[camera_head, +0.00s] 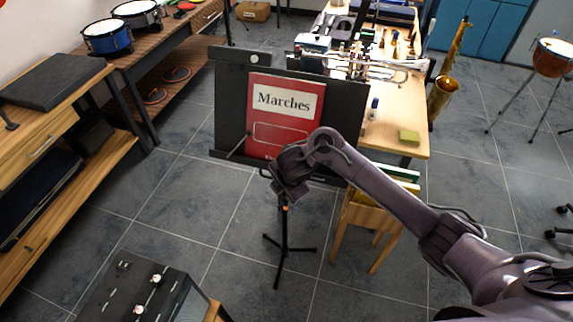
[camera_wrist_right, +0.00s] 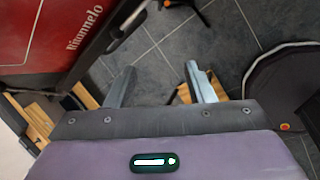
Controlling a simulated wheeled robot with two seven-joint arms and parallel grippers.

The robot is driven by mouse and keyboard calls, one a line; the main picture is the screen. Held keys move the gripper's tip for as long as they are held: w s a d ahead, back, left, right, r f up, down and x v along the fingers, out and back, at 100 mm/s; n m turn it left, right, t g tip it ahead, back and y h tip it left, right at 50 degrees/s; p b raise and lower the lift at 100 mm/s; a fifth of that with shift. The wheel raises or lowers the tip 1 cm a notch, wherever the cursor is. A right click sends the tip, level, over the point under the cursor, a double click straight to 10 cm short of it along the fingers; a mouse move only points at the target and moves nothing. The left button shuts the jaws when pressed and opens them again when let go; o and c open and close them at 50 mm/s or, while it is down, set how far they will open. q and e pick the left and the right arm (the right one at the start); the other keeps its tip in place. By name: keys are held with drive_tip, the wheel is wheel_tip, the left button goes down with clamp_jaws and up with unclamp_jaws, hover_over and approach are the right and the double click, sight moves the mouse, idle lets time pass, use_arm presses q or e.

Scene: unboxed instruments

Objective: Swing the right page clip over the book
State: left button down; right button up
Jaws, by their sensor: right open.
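The red book (camera_head: 285,120), titled "Marches", stands upright on the black music stand (camera_head: 230,110). A thin clip arm (camera_head: 238,146) shows beside the book's lower left edge. The right page clip is not clear in the head view, where my right arm covers the stand's lower right part. My right gripper (camera_head: 288,182) is in front of the book's lower right corner. In the right wrist view, my gripper (camera_wrist_right: 161,75) is open with nothing between its fingers. The book (camera_wrist_right: 45,32) and a dark piece at the stand's edge (camera_wrist_right: 128,22), possibly the clip, lie beyond the left finger. My left gripper is out of view.
A wooden shelf unit (camera_head: 95,165) is at the left, and a black box with knobs (camera_head: 125,290) at the front. Floor left of the stand is clear.

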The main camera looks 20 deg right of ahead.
wheel_tip(320, 180, up, 6)
drive_tip(key=d+n+t+h, duration=0.1)
drive_tip(key=n, duration=0.1)
drive_tip(key=w+b+x, duration=0.1)
drive_tip(key=b+x, duration=0.1)
drive_tip(key=x, duration=0.5)
drive_tip(key=shift+w+d, duration=0.3)
drive_tip(key=shift+d, duration=0.05)
drive_tip(key=shift+r, duration=0.1)
drive_tip(key=shift+a, duration=0.1)
clamp_jaws()
drive_tip(key=shift+d+h, duration=0.25)
drive_tip(key=shift+h, duration=0.05)
